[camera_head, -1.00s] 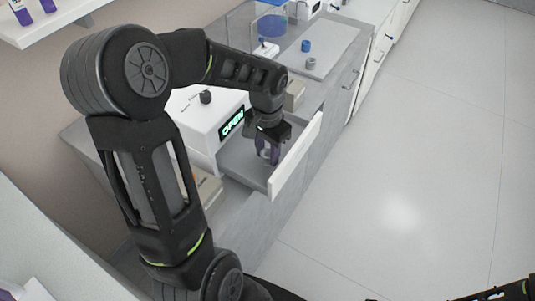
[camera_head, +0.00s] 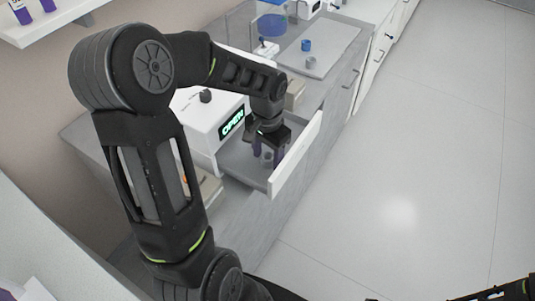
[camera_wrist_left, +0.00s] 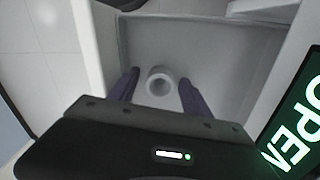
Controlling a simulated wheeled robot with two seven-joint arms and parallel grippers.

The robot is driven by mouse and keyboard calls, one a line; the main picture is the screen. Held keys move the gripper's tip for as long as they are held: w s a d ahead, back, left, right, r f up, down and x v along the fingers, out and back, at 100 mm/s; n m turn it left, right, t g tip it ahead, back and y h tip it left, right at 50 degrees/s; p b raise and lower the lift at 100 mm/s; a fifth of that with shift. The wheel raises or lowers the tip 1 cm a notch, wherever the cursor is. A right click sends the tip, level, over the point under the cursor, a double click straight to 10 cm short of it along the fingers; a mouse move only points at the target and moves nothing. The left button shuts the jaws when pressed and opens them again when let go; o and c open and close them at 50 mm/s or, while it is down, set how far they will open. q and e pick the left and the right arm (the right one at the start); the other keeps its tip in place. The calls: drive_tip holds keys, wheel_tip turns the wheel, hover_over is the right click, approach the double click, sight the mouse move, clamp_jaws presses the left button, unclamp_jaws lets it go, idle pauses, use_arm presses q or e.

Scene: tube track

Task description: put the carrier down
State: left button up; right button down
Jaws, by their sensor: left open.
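The carrier (camera_wrist_left: 159,82) is a small pale cylinder with a round open top. It stands on the floor of the open drawer (camera_wrist_left: 225,85) in the left wrist view. In the head view the carrier (camera_head: 267,157) shows small and grey between the fingers. My left gripper (camera_head: 268,154) reaches down into the drawer from above. Its purple fingers (camera_wrist_left: 158,90) are open, one on each side of the carrier, with a gap visible on both sides. The lower part of the carrier is partly hidden.
The drawer's white front panel (camera_head: 296,155) stands out towards the floor. A white machine (camera_head: 205,118) with a lit OPEN sign (camera_head: 232,122) is beside it. Farther back, a grey mat (camera_head: 322,52) holds a blue cap (camera_head: 306,46) and a grey ring (camera_head: 311,63).

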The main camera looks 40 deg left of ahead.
use_arm(q)
drive_tip(key=shift+r, duration=0.1)
wheel_tip(320, 180, up, 12)
drive_tip(key=shift+b, duration=0.4)
